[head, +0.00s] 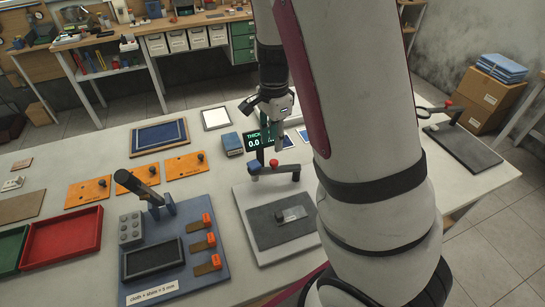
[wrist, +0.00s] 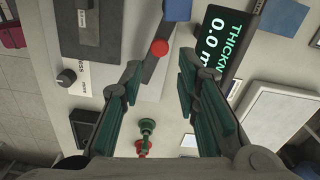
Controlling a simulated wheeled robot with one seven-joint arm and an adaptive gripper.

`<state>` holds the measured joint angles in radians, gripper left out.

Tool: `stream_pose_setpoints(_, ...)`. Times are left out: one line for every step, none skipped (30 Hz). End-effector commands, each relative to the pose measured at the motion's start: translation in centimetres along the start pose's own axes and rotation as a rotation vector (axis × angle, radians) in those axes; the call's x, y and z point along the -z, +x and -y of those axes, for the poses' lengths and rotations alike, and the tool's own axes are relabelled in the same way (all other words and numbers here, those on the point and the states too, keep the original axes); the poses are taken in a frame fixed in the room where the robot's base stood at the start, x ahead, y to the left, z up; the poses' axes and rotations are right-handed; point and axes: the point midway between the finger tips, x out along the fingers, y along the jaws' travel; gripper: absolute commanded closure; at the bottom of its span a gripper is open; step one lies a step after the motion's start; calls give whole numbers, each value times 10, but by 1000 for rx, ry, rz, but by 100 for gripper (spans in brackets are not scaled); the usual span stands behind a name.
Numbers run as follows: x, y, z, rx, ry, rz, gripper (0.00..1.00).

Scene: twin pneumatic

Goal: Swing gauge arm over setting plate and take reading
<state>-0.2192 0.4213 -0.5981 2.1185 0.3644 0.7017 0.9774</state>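The gauge stands on a pale base (head: 246,207) with a dark grey pad (head: 262,236). Its dark gauge arm (head: 288,171) carries a red knob (head: 273,162), also seen in the wrist view (wrist: 159,47); a blue part (head: 254,168) sits at its left. A small clear-looking plate with a dark knob (head: 291,214) lies on the pad; I cannot tell if it is the setting plate.
A blue fixture board (head: 188,285) with orange clips stands left of the gauge. Orange plates (head: 137,179), red tray (head: 64,240) and green tray (head: 10,248) lie farther left. Another dark plate device (head: 462,146) stands at right. A white-framed panel (head: 216,118) lies behind.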

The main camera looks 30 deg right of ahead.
Motion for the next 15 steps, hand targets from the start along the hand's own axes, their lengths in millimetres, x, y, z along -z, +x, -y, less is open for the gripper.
stream_pose_setpoints(1,12,-1,-5,2,0,71)
stream_pose_setpoints(0,18,-1,-6,2,1,71)
stream_pose_setpoints(1,25,-1,-5,1,0,71)
stream_pose_setpoints(1,31,-1,-5,1,0,71)
stream_pose_setpoints(1,36,-1,-4,2,0,71)
stream_pose_setpoints(0,43,-1,-4,0,1,71)
stream_pose_setpoints(0,48,-1,-4,1,1,71)
stream_pose_setpoints(1,52,-1,-3,2,0,71)
stream_pose_setpoints(1,57,-1,-4,1,1,71)
stream_pose_setpoints(0,61,-1,-3,0,1,71)
stream_pose_setpoints(0,64,-1,-2,0,1,71)
stream_pose_setpoints(0,67,-1,-2,0,1,71)
stream_pose_setpoints(0,70,-1,-2,0,1,71)
stream_pose_setpoints(0,72,-1,-2,0,1,71)
stream_pose_setpoints(0,74,-1,-1,0,1,71)
